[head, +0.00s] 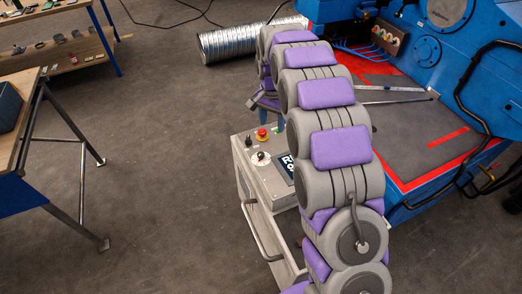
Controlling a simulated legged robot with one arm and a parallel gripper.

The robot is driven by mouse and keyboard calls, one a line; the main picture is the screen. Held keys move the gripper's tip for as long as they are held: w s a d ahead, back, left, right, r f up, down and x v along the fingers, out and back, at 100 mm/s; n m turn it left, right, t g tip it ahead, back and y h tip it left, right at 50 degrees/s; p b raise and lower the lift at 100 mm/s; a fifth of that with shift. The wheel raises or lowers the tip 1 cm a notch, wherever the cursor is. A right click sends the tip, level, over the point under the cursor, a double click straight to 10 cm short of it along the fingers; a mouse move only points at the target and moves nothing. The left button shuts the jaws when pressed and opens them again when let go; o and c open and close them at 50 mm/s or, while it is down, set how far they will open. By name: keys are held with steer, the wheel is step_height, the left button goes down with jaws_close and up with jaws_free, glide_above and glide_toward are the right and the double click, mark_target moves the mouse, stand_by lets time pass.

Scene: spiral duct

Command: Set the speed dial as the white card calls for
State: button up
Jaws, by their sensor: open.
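The control box (268,183) stands on the floor left of my arm, its top panel facing up. On the panel is a white round dial (261,157) with a small dark knob; its setting is too small to read. A dark display (287,168) with white marks lies right of the dial, partly covered by my arm. I cannot make out a white card. My gripper (265,103) is at the arm's far end, beyond the box and above the floor, apart from the dial. It is open, partly hidden by my arm, and I see nothing in it.
A red emergency button (262,134) and a small black switch (248,141) sit near the dial. A metal handle (258,232) runs along the box's left side. A blue machine (440,60) fills the right, a spiral duct (240,42) lies behind, and a workbench (25,110) stands left. Open floor lies between.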

steer(key=w+a+f, duration=0.3)
steer(key=w+f, duration=0.1)
steer(key=m, duration=0.2)
glide_above(261, 154)
steer(key=a, duration=0.1)
step_height(261, 154, down, 11)
steer(key=f+b, duration=0.1)
steer(key=f, duration=0.4)
steer(key=d+f+b, duration=0.1)
steer(key=f, duration=0.2)
steer(key=shift+w+d+b, duration=0.1)
steer(key=shift+w+b, duration=0.1)
steer(key=shift+b, duration=0.15)
steer(key=shift+a+f, duration=0.4)
steer(key=shift+f, duration=0.25)
steer(key=shift+d, duration=0.3)
steer(key=shift+c, duration=1)
steer(key=shift+a, duration=0.1)
steer(key=c, duration=0.8)
steer(key=shift+c, duration=0.2)
